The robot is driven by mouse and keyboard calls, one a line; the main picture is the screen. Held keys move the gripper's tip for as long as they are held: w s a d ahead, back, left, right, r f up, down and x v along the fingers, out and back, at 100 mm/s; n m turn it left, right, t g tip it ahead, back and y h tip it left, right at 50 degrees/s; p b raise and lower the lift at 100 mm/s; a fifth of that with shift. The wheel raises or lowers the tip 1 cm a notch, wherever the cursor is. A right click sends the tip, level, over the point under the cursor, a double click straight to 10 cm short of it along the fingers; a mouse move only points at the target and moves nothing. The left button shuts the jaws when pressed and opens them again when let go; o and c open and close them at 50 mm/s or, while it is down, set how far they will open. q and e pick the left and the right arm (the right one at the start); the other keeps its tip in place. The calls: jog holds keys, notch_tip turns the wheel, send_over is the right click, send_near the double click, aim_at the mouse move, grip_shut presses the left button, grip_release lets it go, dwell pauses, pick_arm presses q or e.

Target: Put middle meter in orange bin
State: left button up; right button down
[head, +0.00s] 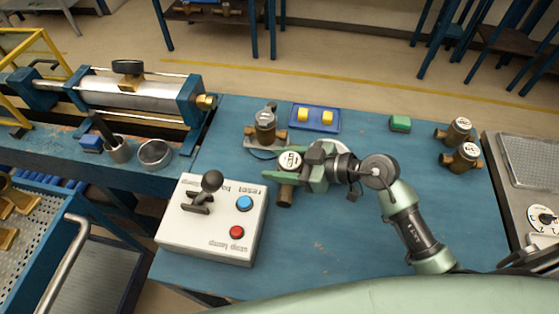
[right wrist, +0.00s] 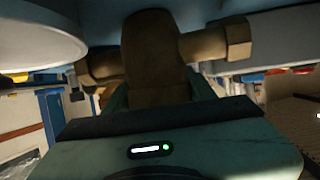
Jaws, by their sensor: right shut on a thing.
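A brass meter with a white dial (head: 289,160) sits between the green fingers of my right gripper (head: 287,174), left of the middle of the blue table. The gripper is shut on it. In the right wrist view, its brown body (right wrist: 152,50) and a side fitting fill the space between the fingers. I cannot tell whether it touches the table. Another meter (head: 265,125) stands just behind it. Two more meters, the rear one (head: 459,131) and the front one (head: 466,155), stand at the table's right. No orange bin is clearly visible. My left gripper is out of view.
A white control box (head: 212,220) with a lever and red and blue buttons stands front left. A blue tray (head: 297,118) with yellow pieces and a green block (head: 400,123) lie at the back. A test rig (head: 140,95) stands left. The table's front centre is clear.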

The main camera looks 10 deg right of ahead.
jog(key=c, duration=0.5)
grip_release()
